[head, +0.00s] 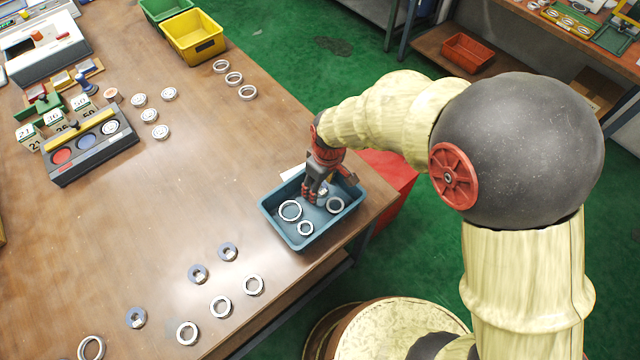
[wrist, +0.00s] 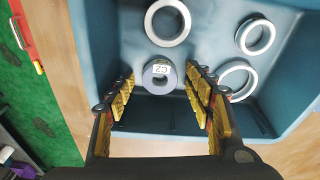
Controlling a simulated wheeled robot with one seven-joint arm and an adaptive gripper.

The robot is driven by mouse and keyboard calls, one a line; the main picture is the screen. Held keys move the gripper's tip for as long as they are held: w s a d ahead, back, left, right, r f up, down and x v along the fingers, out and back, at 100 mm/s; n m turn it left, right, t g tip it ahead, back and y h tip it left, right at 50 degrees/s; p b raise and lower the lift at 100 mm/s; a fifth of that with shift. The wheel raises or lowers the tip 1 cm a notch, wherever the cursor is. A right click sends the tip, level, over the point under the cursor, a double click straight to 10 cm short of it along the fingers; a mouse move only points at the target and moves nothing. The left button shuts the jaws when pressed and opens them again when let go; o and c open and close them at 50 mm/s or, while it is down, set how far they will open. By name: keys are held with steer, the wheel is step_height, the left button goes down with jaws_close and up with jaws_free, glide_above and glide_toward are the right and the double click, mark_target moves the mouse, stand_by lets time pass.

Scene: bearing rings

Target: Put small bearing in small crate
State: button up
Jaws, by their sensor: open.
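My gripper (head: 317,194) reaches down into the blue crate (head: 275,228). In the wrist view its fingers (wrist: 162,84) are open, one on each side of a grey bearing ring with a white label (wrist: 149,76). The ring lies flat on the crate floor (wrist: 205,40), and I see no firm grip on it. In the head view the gripper mostly hides that ring. Paler rings lie in the same crate: one above it (wrist: 152,22) and two at the right (wrist: 241,38) (wrist: 237,66). I cannot tell which bearing or crate is the small one.
A yellow crate (head: 197,52) and a green crate (head: 148,17) stand at the table's far edge. Several loose rings (head: 187,322) lie at the front and others (head: 234,73) near the yellow crate. A dark tray (head: 110,155) sits at left. The middle table (head: 190,200) is clear.

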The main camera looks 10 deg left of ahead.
mark_target(325, 191)
steer(key=d+r+m+t+p, duration=0.15)
steer(key=d+r, duration=0.25)
steer(key=r, duration=0.6)
steer(key=d+r+m+p, duration=0.15)
steer(key=d+r, duration=0.25)
steer(key=r, duration=0.6)
steer(key=s+d+r+m+t, duration=0.1)
steer(key=s+d+r+m, duration=0.3)
steer(key=s+d, duration=0.3)
steer(key=s+d+r+m+t+h, duration=0.1)
steer(key=s+d+r+m+t, duration=0.1)
steer(key=s+d+r+m, duration=0.2)
steer(key=s+d+r, duration=0.3)
steer(key=d, duration=0.4)
steer(key=shift+s+d+m+p, duration=0.15)
steer(key=shift+d+m+p, duration=0.15)
steer(key=shift+d+p, duration=0.1)
